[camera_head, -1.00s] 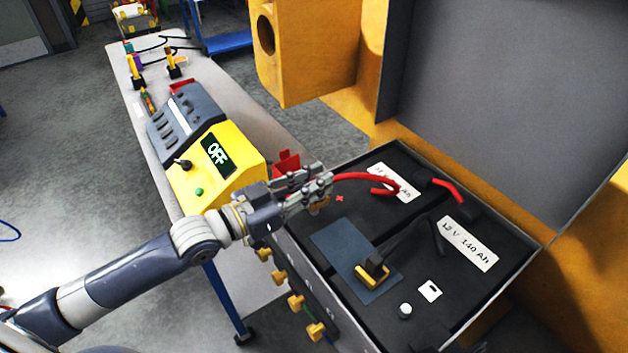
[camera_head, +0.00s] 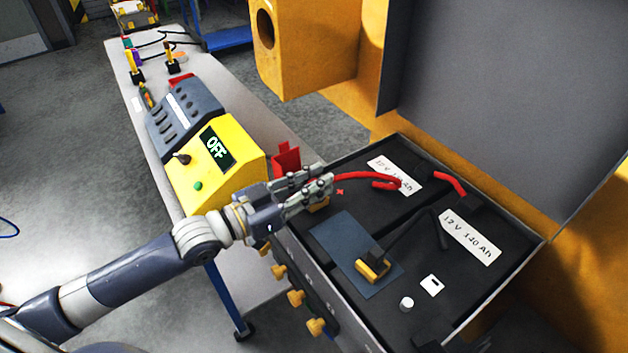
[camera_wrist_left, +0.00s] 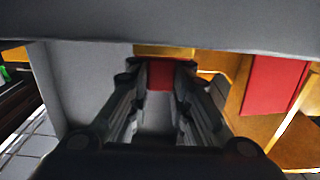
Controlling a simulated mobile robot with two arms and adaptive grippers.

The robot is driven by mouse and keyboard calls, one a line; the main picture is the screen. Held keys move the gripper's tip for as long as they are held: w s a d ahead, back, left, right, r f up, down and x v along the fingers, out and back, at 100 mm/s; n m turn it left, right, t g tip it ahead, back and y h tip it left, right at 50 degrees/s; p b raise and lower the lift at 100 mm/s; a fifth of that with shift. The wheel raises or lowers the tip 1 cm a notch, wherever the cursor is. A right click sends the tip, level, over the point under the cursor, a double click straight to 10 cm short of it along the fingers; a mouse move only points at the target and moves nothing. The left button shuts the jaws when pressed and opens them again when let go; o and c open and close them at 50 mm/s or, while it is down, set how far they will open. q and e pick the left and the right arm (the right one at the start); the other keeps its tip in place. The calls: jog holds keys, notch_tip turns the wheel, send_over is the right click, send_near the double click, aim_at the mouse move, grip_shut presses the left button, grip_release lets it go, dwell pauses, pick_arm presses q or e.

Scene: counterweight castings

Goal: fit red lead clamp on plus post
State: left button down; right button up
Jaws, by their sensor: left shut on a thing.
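My left gripper (camera_head: 326,190) is shut on the red lead clamp, just above the near left part of the battery box. The fingers hide most of the clamp. A brass-yellow part of the clamp (camera_head: 318,206) shows below the fingers, and its red body (camera_wrist_left: 160,76) shows between them in the left wrist view. The red lead (camera_head: 362,176) runs right from the fingertips over the battery. A small red plus mark (camera_head: 340,191) lies just right of the fingertips. The plus post is hidden, so I cannot tell whether the clamp touches it. My right gripper is out of view.
A black-and-yellow clamp (camera_head: 373,268) rests on a blue-grey mat (camera_head: 335,236). A white cap (camera_head: 406,304) stands nearby. The grey raised lid (camera_head: 500,90) borders the back. A yellow charger reading OFF (camera_head: 232,165) stands on the bench left of the box.

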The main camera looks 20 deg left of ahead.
pick_arm(q)
jog(key=shift+f, duration=0.45)
jog(key=c, duration=1.4)
grip_release()
jog(key=shift+f, duration=0.1)
jog(key=shift+s, duration=0.1)
jog(key=v, duration=0.7)
jog(key=shift+s+a, duration=0.25)
jog(key=shift+v, duration=2)
jog(key=shift+a, duration=0.1)
